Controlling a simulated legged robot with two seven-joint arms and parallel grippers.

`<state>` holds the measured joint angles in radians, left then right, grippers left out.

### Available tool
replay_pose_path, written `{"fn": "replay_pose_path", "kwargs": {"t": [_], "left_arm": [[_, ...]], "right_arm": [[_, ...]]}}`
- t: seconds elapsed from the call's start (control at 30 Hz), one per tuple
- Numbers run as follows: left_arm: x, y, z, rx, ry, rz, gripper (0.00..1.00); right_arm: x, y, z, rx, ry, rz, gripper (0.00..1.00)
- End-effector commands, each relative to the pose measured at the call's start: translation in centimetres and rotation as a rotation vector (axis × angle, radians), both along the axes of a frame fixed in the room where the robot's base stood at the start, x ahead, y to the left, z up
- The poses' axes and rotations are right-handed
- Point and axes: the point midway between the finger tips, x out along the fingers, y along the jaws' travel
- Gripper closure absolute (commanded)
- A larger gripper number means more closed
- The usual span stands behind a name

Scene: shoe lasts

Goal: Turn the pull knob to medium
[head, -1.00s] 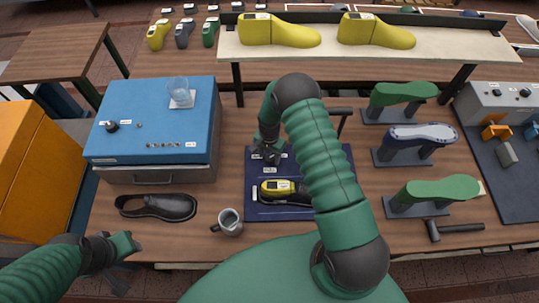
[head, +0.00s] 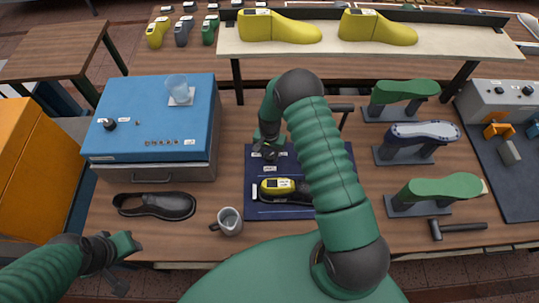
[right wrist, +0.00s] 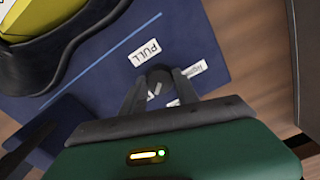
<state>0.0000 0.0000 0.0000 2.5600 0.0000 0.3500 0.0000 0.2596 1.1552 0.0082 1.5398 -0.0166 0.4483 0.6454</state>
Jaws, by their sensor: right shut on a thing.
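The dark round pull knob (right wrist: 159,76) stands on the blue panel (right wrist: 205,22) in the right wrist view. White labels lie around it; one reads PULL and another, to its right, is too small to read surely. My right gripper (right wrist: 155,86) is shut on the knob, one finger on each side. In the head view my right gripper (head: 267,152) is at the upper left of the blue panel (head: 253,208), and the knob is mostly hidden by it. My left gripper (head: 125,243) hangs at the lower left, away from the panel; its jaw opening is unclear.
A yellow last (head: 278,187) in a dark shoe lies on the panel, close to my right arm. A grey mug (head: 230,221) and a black shoe (head: 155,205) are left of it. A blue box (head: 150,120) stands behind. Green lasts on stands (head: 437,188) and a hammer (head: 460,228) are right.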

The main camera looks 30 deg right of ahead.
Motion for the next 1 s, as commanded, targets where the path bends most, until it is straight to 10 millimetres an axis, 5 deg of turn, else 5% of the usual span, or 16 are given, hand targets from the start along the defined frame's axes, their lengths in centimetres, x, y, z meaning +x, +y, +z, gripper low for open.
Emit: {"fn": "replay_pose_path", "kwargs": {"t": [0.4, 1.0], "left_arm": [[0.0, 0.0, -2.9, 0.000, 0.000, 0.000, 0.64], [0.0, 0.0, -4.5, 0.000, 0.000, 0.000, 0.64]], "right_arm": [[0.4, -0.2, -0.1, -0.004, -0.010, 0.382, 1.00], [0.4, -0.1, 0.2, -0.005, -0.010, 0.802, 1.00]]}}
